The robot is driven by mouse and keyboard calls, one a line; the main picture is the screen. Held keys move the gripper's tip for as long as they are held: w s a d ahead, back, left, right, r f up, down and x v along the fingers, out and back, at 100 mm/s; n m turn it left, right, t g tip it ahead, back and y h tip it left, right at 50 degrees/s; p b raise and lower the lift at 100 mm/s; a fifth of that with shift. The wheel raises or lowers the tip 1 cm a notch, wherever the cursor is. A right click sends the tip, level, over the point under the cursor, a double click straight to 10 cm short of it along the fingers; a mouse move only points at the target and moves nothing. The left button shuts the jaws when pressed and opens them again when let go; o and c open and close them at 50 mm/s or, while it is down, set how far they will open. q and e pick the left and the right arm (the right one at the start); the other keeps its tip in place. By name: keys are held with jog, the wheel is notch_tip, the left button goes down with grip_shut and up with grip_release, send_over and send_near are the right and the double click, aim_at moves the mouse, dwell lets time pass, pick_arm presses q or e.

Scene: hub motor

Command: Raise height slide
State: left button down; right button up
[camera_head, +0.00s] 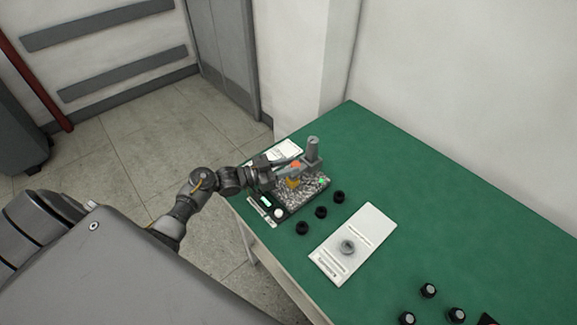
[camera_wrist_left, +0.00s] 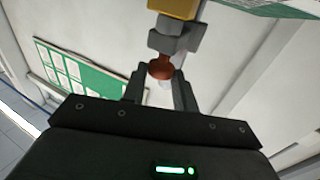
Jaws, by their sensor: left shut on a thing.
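A height gauge stand with a speckled grey base (camera_head: 300,193) and an upright grey column (camera_head: 313,152) stands on the green table. An orange-red knob (camera_head: 296,164) and a yellow part (camera_head: 293,183) show at its slide, in front of the column. My left gripper (camera_head: 285,166) reaches in from the left at the slide. In the left wrist view the fingers (camera_wrist_left: 160,85) are shut on the orange-red knob (camera_wrist_left: 161,69), with a grey block (camera_wrist_left: 174,38) and the yellow part (camera_wrist_left: 174,8) beyond it. My right gripper is not in view.
Several black round parts (camera_head: 321,212) lie in front of the base. A white plate (camera_head: 352,244) with a grey round part (camera_head: 347,246) lies to their right. More black parts (camera_head: 428,290) are near the front. The green table (camera_head: 440,190) is clear at the back right.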

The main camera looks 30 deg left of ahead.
pick_arm(q)
notch_tip(320, 180, up, 3)
jog(key=shift+r+p, duration=0.1)
jog(key=shift+p, duration=1)
jog(key=c, duration=1.1)
grip_release()
jog(key=shift+f, duration=0.2)
jog(key=b+v, duration=0.3)
jog(key=v, duration=0.7)
jog(key=shift+s+a, duration=0.25)
jog(key=shift+s, duration=0.1)
